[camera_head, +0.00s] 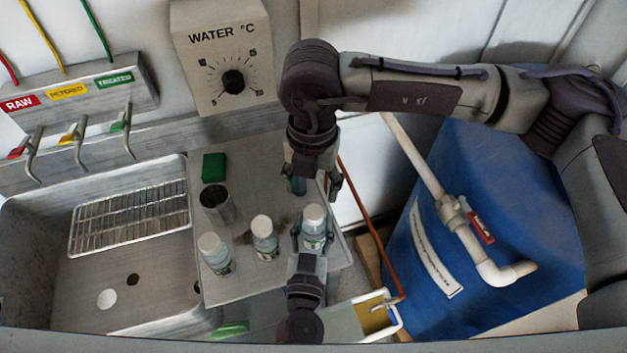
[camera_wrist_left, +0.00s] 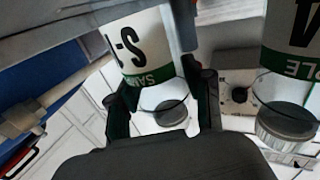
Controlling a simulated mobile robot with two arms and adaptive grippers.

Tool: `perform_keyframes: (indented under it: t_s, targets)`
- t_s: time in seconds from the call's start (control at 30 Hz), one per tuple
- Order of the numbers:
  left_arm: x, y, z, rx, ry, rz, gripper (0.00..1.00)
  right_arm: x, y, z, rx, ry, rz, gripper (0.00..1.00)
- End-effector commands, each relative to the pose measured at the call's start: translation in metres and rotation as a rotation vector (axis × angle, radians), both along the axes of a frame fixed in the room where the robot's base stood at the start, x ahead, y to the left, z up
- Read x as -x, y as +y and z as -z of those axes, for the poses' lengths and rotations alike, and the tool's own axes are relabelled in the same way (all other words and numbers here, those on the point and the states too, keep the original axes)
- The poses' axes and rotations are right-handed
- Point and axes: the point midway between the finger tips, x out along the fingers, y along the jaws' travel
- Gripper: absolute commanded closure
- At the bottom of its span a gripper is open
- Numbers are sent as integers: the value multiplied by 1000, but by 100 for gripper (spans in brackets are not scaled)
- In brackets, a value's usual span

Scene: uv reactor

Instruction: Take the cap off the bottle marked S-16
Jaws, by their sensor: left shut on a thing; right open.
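The bottle held by my left gripper (camera_head: 311,250) stands upright at the right of the steel counter, its white cap (camera_head: 314,214) on top in the head view. In the left wrist view this bottle (camera_wrist_left: 145,55) has a white and green label reading "S-1"; any further digit is hidden. My left gripper (camera_wrist_left: 165,98) is shut on the bottle, one finger on each side. My right gripper (camera_head: 316,186) is open and points down, just behind and above the cap. I cannot tell whether it touches anything.
Two more white-capped bottles (camera_head: 264,234) (camera_head: 215,254) stand to the left on the counter (camera_head: 240,287). A metal cup (camera_head: 216,206) and a green block (camera_head: 214,167) are behind them. A sink with a wire rack (camera_head: 130,220) lies left; a blue barrel (camera_head: 480,220) stands right.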

Motion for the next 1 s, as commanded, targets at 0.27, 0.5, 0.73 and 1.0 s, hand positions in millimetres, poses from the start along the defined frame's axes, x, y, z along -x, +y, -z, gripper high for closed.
perform_keyframes:
  t_s: [0.27, 0.5, 0.73, 1.0]
  targets:
    - [0, 0, 0, 0, 1, 0, 100, -1, -1, 0, 0, 0, 477, 38]
    - [0, 0, 1, 0, 1, 0, 100, -1, -2, 7, 2, 3, 601, 38]
    - [0, 0, 0, 0, 1, 0, 100, -1, -2, 41, 3, 3, 601, 38]
    - [0, 0, 0, 0, 1, 0, 100, -1, -2, 74, 2, 2, 600, 38]
